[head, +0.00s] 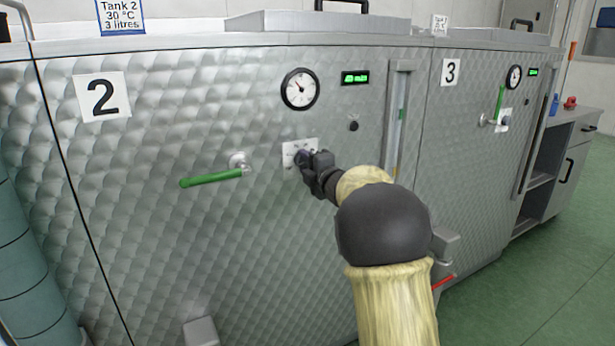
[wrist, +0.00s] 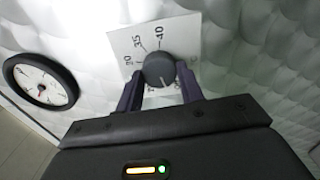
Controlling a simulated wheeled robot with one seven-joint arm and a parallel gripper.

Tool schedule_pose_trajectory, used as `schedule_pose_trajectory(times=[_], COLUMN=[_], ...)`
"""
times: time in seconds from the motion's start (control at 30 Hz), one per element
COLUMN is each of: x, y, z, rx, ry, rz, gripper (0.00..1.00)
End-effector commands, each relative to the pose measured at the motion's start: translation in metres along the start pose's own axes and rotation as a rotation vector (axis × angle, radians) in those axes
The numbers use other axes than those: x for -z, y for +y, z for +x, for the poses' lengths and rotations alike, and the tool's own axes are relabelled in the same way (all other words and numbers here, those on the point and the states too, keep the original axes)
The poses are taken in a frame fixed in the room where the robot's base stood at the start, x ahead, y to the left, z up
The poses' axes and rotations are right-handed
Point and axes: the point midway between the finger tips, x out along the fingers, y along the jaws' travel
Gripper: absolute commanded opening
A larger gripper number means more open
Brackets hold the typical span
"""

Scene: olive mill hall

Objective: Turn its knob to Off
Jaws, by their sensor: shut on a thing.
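The dark round knob (wrist: 159,69) sits on a white dial plate (wrist: 122,44) on the quilted metal front of tank 2. The wrist view shows the marks 20, 35 and 40 on the plate. A short pale line on the knob is on its lower side in that view, away from 35 and 40. Lettering below the knob is partly hidden and cannot be read. My gripper (head: 312,163) is shut on the knob, one finger on each side. In the head view the plate (head: 291,148) is partly covered by my gripper.
A green lever handle (head: 212,178) sticks out left of the plate. A round gauge (head: 300,89), a green display (head: 355,78) and a vertical sight tube (head: 401,115) are above and right. Tank 3 (head: 462,140) stands further right. Green floor at the right is open.

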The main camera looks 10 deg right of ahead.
Motion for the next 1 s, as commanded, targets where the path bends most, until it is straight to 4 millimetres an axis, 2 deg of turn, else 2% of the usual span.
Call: schedule_pose_trajectory(times=[0.2,0.4,0.97,1.0], x=[0.0012,0.0010,0.0011,0.0010], y=[-0.0012,-0.0001,0.0015,0.0015], z=[0.0005,0.0005,0.0006,0.0006], rx=[-0.007,-0.005,-0.004,-0.004], ry=[0.002,0.001,0.002,0.002], rz=[-0.159,-0.248,-0.287,-0.287], gripper=[0.15,0.15,0.15,0.45])
